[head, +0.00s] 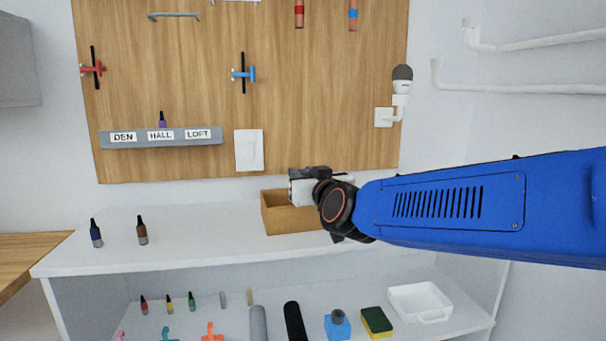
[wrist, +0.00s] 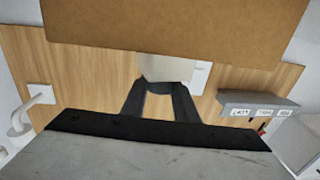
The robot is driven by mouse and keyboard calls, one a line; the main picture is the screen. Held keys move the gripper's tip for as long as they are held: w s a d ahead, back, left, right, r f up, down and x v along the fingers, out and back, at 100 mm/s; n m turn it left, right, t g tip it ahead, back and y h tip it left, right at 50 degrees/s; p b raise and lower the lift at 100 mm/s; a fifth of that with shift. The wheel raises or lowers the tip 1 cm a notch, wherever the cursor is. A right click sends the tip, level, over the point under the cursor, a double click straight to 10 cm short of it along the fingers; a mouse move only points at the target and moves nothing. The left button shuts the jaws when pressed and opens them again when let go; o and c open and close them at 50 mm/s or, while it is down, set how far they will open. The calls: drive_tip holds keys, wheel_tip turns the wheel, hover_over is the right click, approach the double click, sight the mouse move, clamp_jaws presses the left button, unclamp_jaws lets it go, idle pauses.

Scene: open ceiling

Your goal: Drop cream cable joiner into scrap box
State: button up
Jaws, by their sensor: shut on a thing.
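The brown scrap box (head: 292,221) stands on the white counter against the wall. My gripper (head: 300,192) is at the box's upper right in the head view; its fingers cannot be made out there. In the wrist view my gripper (wrist: 160,86) has its dark fingers closed on a pale cream piece, which I take for the cream cable joiner (wrist: 160,68). A large brown surface, likely the scrap box (wrist: 180,25), fills the top of that view. The joiner is hidden in the head view, and its exact height over the box is unclear.
Dark blue (head: 96,234) and brown (head: 142,230) bottles stand at the counter's left. A label rack (head: 160,137) and a white switch plate (head: 249,150) are on the wooden board. The lower shelf holds several items, including a white tray (head: 420,302). The counter's middle left is clear.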

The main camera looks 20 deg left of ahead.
drive_tip(key=o, duration=1.2)
drive_tip(key=shift+c, duration=0.2)
drive_tip(key=v, duration=1.7)
drive_tip(key=shift+s, duration=0.25)
drive_tip(key=shift+d, duration=0.15)
drive_tip(key=d+f+m+g+h, duration=0.1)
drive_tip(key=d+f+g+h, duration=0.15)
drive_tip(key=d+f, duration=0.65)
drive_tip(key=d+f+m+g+h, duration=0.1)
drive_tip(key=d+f+g+h, duration=0.15)
drive_tip(key=d+f, duration=0.75)
drive_tip(key=s+d+f+m+g+h, duration=0.1)
drive_tip(key=s+d+f+m+h, duration=0.1)
drive_tip(key=s+d, duration=0.3)
drive_tip(key=s+d+f+m+g+h, duration=0.1)
drive_tip(key=s+d+f, duration=0.3)
drive_tip(key=d, duration=0.7)
drive_tip(key=s+d+f+m+g+h, duration=0.2)
drive_tip(key=s+d+f+m+h, duration=0.1)
drive_tip(key=s+d, duration=0.4)
drive_tip(key=shift+d+f+h, duration=0.25)
drive_tip(key=shift+d+h, duration=0.05)
drive_tip(key=shift+d, duration=0.6)
